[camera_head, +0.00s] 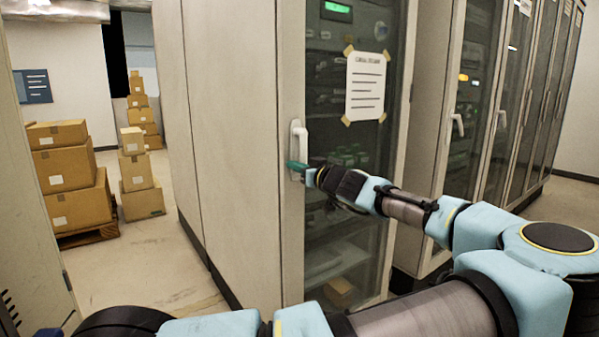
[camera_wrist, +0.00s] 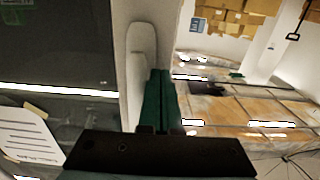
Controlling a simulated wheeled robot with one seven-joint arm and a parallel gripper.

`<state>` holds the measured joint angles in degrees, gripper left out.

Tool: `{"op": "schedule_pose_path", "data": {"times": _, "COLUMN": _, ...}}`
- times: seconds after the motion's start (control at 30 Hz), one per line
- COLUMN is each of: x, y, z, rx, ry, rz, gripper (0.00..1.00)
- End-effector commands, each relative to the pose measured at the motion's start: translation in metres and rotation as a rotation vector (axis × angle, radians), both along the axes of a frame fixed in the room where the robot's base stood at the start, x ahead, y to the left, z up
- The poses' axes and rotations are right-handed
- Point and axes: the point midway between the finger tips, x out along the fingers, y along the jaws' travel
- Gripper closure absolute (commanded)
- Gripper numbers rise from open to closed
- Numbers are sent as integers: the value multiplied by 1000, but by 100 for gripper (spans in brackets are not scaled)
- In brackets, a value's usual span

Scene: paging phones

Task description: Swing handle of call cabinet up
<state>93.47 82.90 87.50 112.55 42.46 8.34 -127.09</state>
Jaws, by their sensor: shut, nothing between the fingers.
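The call cabinet (camera_head: 289,220) has a dark glass door with a taped paper sign. Its white handle (camera_head: 299,138) is upright on the left edge of the door frame. The handle also shows in the wrist view (camera_wrist: 140,60), running up beside the fingers. My gripper (camera_head: 297,166) has green fingertips and is at the lower end of the handle. In the wrist view, the green fingers (camera_wrist: 159,100) are together, with nothing between them, just right of the handle. I cannot tell whether they touch it. The fingers partly hide the handle's lower end.
More cabinets with glass doors and white handles (camera_head: 457,125) stand to the right. Cardboard boxes (camera_head: 72,165) are stacked on a pallet at the left, with more boxes (camera_head: 140,170) behind. Open floor (camera_head: 150,262) lies left of the cabinet.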

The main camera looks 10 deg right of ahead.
Motion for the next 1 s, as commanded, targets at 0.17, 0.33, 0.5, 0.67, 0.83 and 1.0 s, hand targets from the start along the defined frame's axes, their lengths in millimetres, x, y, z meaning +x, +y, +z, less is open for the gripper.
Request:
{"op": "schedule_pose_path", "data": {"times": 0.17, "x": 1, "y": 1, "z": 0, "rx": -1, "ry": 0, "rz": 0, "gripper": 100}}
{"op": "schedule_pose_path", "data": {"times": 0.33, "x": 1, "y": 1, "z": 0, "rx": -1, "ry": 0, "rz": 0, "gripper": 100}}
{"op": "schedule_pose_path", "data": {"times": 0.5, "x": 2, "y": -2, "z": 0, "rx": -1, "ry": 0, "rz": -1, "gripper": 100}}
{"op": "schedule_pose_path", "data": {"times": 0.67, "x": 5, "y": -6, "z": 0, "rx": -1, "ry": 0, "rz": 0, "gripper": 100}}
{"op": "schedule_pose_path", "data": {"times": 0.83, "x": 5, "y": -7, "z": 0, "rx": -1, "ry": 0, "rz": 0, "gripper": 100}}
{"op": "schedule_pose_path", "data": {"times": 1.0, "x": 8, "y": -13, "z": 1, "rx": -1, "ry": 0, "rz": -2, "gripper": 100}}
